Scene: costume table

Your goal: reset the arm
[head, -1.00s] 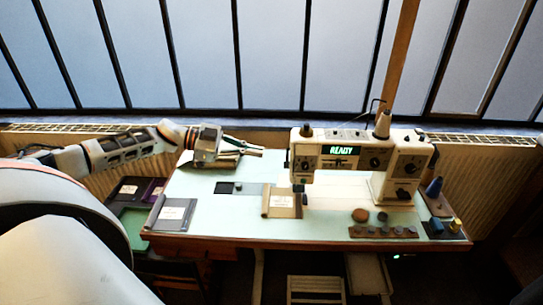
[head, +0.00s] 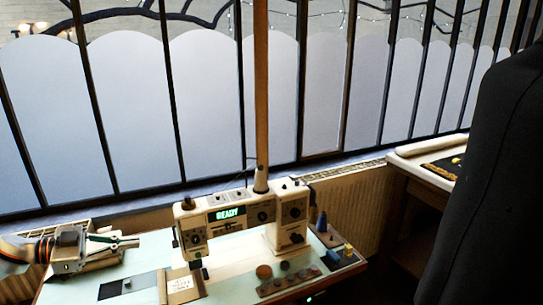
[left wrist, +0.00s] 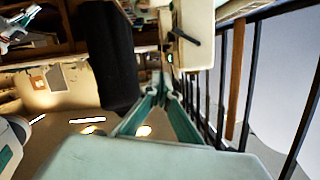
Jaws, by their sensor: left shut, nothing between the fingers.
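My left gripper (head: 127,242) is at the left of the head view, above the back left part of the sewing table. Its fingers are closed together with nothing between them. In the left wrist view the green fingers (left wrist: 160,92) meet at their tips, pointing along the window bars. The cream sewing machine (head: 245,212) with a lit "READY" display stands to the right of my left gripper, apart from it. My right gripper does not show in the head view.
The pale green table (head: 225,284) holds a tan-edged card holder (head: 182,286), a dark tray (head: 127,285), round pieces (head: 264,271) and a blue block (head: 333,258). Barred windows stand behind. A dark upright form (head: 490,190) fills the right, before another table (head: 425,164).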

